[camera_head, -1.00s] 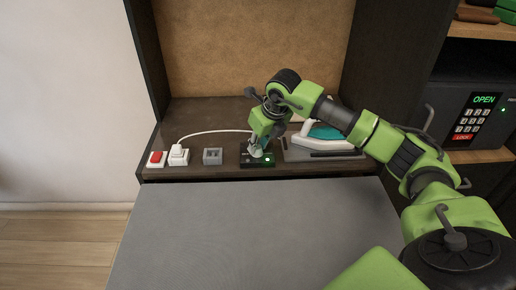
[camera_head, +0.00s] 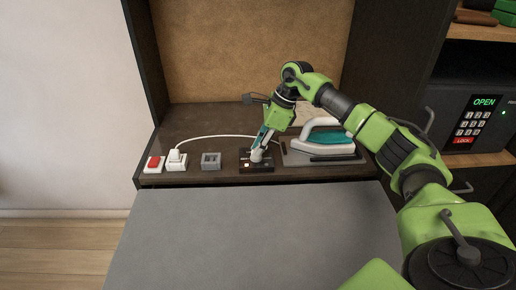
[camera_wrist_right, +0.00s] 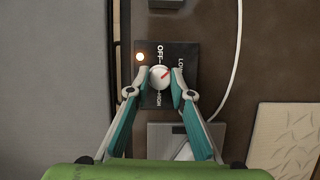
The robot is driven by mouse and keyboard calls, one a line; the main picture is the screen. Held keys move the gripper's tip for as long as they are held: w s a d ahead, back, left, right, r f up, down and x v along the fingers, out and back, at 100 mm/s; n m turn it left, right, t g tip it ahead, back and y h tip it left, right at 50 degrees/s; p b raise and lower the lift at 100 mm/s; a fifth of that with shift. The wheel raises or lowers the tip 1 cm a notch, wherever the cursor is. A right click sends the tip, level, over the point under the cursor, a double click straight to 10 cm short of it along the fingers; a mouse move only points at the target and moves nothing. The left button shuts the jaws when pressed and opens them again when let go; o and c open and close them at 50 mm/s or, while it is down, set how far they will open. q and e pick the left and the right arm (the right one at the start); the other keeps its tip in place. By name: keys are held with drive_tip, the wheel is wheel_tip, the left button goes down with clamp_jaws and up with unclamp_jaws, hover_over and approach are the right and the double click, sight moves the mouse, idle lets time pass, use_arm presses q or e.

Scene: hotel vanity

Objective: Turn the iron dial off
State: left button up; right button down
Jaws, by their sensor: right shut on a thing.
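The iron dial (camera_wrist_right: 160,78) is a round white knob with a red pointer on a black panel (camera_wrist_right: 156,100) marked OFF, LOW and HIGH. The pointer slants to the upper right in the wrist view, roughly toward LOW. A warm light (camera_wrist_right: 140,57) glows at the panel's corner. My right gripper (camera_wrist_right: 160,76) has a fingertip on each side of the dial and is shut on it. In the head view my right gripper (camera_head: 262,147) reaches down to the panel (camera_head: 257,167), partly hiding the dial. My left gripper is not in view.
The iron (camera_head: 326,137) rests on a grey plate (camera_head: 300,161) right of the panel. To the left are a grey block (camera_head: 211,160), a white plug (camera_head: 176,160) with a cord, and a red switch (camera_head: 154,163). A grey surface (camera_head: 250,235) lies clear in front.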

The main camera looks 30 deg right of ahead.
drive_tip(key=n+g, duration=0.1)
drive_tip(key=n, duration=0.3)
drive_tip(key=shift+w+n+g+y, duration=0.15)
drive_tip(key=shift+n+g+y, duration=0.15)
drive_tip(key=shift+g+y, duration=0.1)
drive_tip(key=n+g, duration=0.1)
drive_tip(key=n, duration=0.1)
drive_tip(key=n+b, duration=0.1)
drive_tip(key=n, duration=0.1)
drive_tip(key=shift+w+n+g, duration=0.1)
drive_tip(key=shift+n+g, duration=0.3)
drive_tip(key=c, duration=1.8)
unclamp_jaws()
drive_tip(key=shift+d, duration=0.1)
wheel_tip(320, 180, up, 10)
